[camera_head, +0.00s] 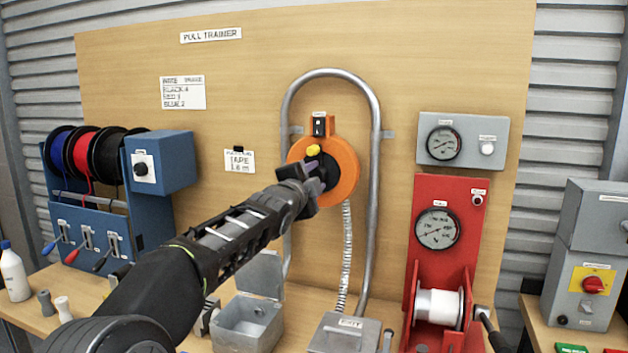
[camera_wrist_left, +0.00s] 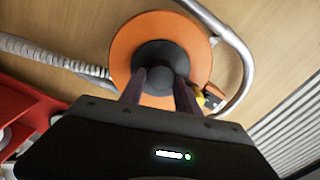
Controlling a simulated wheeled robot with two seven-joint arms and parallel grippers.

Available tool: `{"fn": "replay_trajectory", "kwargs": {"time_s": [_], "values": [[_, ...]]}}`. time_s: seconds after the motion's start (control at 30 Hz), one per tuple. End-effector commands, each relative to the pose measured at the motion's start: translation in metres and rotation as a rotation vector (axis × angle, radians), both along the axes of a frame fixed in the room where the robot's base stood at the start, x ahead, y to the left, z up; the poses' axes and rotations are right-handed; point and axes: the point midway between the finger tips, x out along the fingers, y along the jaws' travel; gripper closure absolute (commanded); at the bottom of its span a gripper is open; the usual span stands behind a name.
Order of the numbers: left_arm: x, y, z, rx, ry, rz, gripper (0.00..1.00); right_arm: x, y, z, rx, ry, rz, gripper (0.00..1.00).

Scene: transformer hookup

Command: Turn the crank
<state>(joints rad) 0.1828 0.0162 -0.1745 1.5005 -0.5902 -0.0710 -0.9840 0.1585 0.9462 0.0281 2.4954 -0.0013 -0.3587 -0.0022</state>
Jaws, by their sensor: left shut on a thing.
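An orange disc-shaped reel (camera_head: 346,160) is mounted on the wooden board, inside a bent grey pipe. It has a black hub and a yellow knob (camera_head: 313,151). In the left wrist view the orange reel (camera_wrist_left: 193,42) faces me, with a round black knob (camera_wrist_left: 158,80) at its middle. My left gripper (camera_head: 312,182) reaches in from the left and is at the front of the reel. Its two fingers (camera_wrist_left: 161,92) are closed on the sides of the black knob. The gripper hides part of the hub in the head view. My right gripper is not in view.
The grey pipe (camera_head: 375,200) arches around the reel. A red winch stand (camera_head: 438,270) with a gauge, white drum and side handle (camera_head: 488,325) is at right. A blue spool rack (camera_head: 163,162) stands at left. An open grey box (camera_head: 246,322) lies below my arm.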

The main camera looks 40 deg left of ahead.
Motion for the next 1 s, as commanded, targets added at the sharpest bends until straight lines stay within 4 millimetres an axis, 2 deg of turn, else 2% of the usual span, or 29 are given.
{"fn": "replay_trajectory", "kwargs": {"time_s": [0.13, 0.17, 0.27, 0.53, 0.67, 0.9, 1.0], "values": [[0.0, -0.001, -0.001, -0.001, 0.0, -0.001, 1.0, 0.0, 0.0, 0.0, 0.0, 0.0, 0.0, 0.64], [0.0, -0.001, -0.001, -0.001, 0.0, -0.001, 0.61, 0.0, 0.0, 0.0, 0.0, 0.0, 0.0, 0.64], [0.0, 0.0, 0.0, -0.002, 0.0, -0.001, 0.53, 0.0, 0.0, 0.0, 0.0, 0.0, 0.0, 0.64], [0.0, 0.0, -0.001, -0.002, -0.001, -0.001, 0.52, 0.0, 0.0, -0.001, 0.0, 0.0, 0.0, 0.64], [-0.007, -0.003, -0.002, -0.003, -0.003, 0.0, 0.52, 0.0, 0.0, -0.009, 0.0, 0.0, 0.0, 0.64], [-0.041, -0.013, -0.005, -0.002, -0.005, 0.0, 0.52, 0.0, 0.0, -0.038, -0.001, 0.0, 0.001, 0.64], [-0.056, -0.019, -0.003, -0.001, -0.004, 0.0, 0.52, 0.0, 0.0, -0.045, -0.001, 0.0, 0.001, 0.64]]}}
